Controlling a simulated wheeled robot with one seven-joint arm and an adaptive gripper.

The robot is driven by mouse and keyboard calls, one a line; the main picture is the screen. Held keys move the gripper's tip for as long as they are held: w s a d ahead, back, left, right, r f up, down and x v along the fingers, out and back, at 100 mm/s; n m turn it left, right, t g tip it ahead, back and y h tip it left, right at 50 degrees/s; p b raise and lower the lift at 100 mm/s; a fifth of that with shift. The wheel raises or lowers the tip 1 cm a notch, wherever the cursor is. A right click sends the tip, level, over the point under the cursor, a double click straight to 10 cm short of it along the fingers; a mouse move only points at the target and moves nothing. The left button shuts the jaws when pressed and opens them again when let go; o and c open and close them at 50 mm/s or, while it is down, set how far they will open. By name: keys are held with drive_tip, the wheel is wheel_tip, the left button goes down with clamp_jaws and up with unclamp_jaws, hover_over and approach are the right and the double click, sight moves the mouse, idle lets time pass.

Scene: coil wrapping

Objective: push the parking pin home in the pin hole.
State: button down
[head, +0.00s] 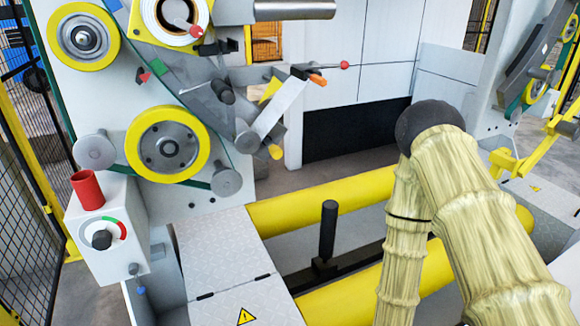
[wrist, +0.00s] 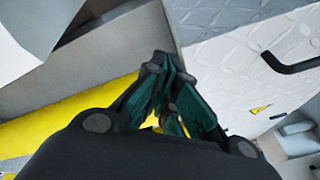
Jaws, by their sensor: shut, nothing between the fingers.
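My gripper (wrist: 163,62) shows in the wrist view, its dark fingers with teal pads closed together and empty. In the head view it is out of sight; only my sleeved arm shows, running down past the bottom edge. I cannot identify the parking pin or the pin hole for certain in either view. A small blue-tipped piece (head: 140,290) sits below the control box, and a black upright post (head: 328,230) stands on a dark bar between the yellow beams. I cannot tell whether either is the pin. Nothing pin-like shows at the fingertips.
White tread plate (head: 215,250) lies beside the yellow beams (head: 320,200). It also fills the right of the wrist view (wrist: 235,60), with a black handle (wrist: 290,62). The control box (head: 105,225) carries a red cylinder (head: 87,190). Yellow-rimmed rollers (head: 167,145) stand behind.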

drive_tip(key=w+a+r+m+t+y, duration=0.1)
drive_tip(key=w+a+r+m+t, duration=0.2)
drive_tip(key=w+r, duration=0.65)
drive_tip(key=m+t+y+p, duration=0.3)
drive_tip(key=m+t+y, duration=0.15)
drive_tip(key=t, duration=0.55)
approach(278, 155)
drive_tip(key=shift+m, duration=0.45)
drive_tip(key=shift+x, duration=3.45)
drive_tip(key=shift+x, duration=2.75)
drive_tip(key=shift+f, duration=0.1)
drive_tip(key=v, duration=1.4)
drive_tip(key=shift+s+r, duration=0.3)
drive_tip(key=shift+s, duration=0.1)
drive_tip(key=shift+d, duration=0.1)
